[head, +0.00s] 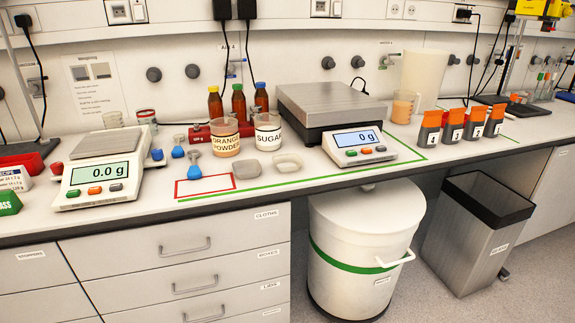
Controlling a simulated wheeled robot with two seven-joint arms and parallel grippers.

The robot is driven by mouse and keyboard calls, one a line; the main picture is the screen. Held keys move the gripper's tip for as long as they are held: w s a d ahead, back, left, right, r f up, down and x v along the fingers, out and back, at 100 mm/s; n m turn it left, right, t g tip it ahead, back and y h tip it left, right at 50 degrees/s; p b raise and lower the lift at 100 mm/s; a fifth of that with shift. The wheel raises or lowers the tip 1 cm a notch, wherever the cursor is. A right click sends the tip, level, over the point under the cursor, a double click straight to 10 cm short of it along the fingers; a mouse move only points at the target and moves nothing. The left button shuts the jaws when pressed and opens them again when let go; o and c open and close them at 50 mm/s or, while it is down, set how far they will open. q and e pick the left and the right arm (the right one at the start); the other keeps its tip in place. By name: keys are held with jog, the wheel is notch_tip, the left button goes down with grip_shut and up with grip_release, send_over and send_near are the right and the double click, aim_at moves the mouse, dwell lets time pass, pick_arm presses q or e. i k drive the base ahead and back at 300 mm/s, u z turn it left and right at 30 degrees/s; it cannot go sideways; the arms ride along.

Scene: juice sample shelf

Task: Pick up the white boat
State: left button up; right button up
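A white boat (287,162), a shallow dish with a pale rim, sits on the bench top near the front edge, left of the display of the large scale. A greyer boat (247,170) of similar size sits just to its left, apart from it. Neither of my grippers is in view, and nothing is seen touching either boat.
Behind the boats stand the orange powder jar (225,138) and the sugar jar (268,134). A large scale (330,110) is at the right, a small scale (100,170) at the left. A lidded bin (365,250) stands below.

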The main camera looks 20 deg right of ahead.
aim_at(279, 159)
jog(key=u, duration=1.3)
jog(key=i, duration=1.15)
jog(key=z, duration=2.4)
